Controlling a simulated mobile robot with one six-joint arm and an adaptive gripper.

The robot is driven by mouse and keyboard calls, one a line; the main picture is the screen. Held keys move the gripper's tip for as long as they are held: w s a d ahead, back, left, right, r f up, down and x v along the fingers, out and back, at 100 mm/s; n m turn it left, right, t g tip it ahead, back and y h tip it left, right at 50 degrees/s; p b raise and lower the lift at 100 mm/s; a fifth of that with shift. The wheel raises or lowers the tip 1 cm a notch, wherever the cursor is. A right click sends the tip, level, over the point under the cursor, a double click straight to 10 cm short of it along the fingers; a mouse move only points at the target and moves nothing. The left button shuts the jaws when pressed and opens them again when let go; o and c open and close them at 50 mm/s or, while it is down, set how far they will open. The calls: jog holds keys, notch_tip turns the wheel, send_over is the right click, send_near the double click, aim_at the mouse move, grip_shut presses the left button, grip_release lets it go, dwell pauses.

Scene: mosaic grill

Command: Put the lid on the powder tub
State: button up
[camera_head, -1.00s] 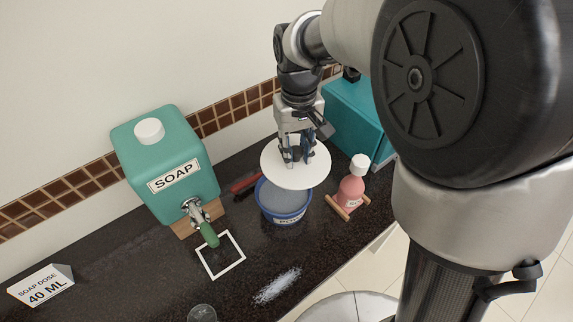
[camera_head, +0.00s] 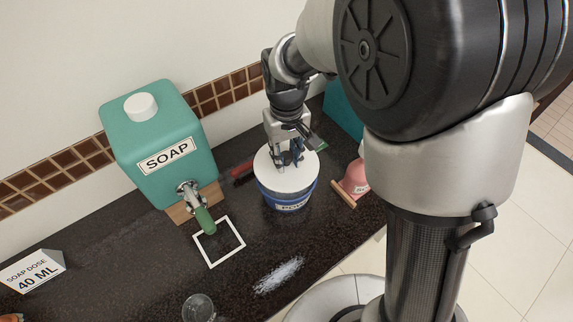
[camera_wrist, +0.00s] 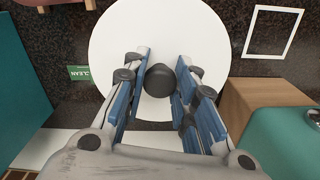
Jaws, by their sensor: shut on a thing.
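The white disc lid (camera_head: 286,183) lies level over the blue powder tub (camera_head: 290,203) in the head view. It covers the tub's mouth and looks in line with the rim. I cannot tell whether it is fully seated or slightly above. In the wrist view the lid (camera_wrist: 212,42) has a dark round knob (camera_wrist: 160,80) between my blue-padded fingers. My gripper (camera_head: 288,160) is shut on the lid's knob from above. The lid hides the tub in the wrist view.
A teal soap dispenser (camera_head: 160,140) and a white square outline (camera_head: 240,236) are at left. A pink bottle (camera_head: 355,178) stands close right of the tub. Spilled white powder (camera_head: 278,275) and a clear glass (camera_head: 198,307) are nearer the front. A red item (camera_head: 242,171) lies behind.

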aim_at(287, 167)
notch_tip(287, 167, down, 4)
jog(key=shift+f+b, duration=0.25)
jog(key=shift+b, duration=0.45)
jog(key=shift+r, duration=0.1)
jog(key=o, duration=1.1)
notch_tip(287, 167, up, 12)
jog(key=p, duration=0.3)
jog(key=shift+r+p, duration=0.1)
jog(key=shift+p, duration=0.3)
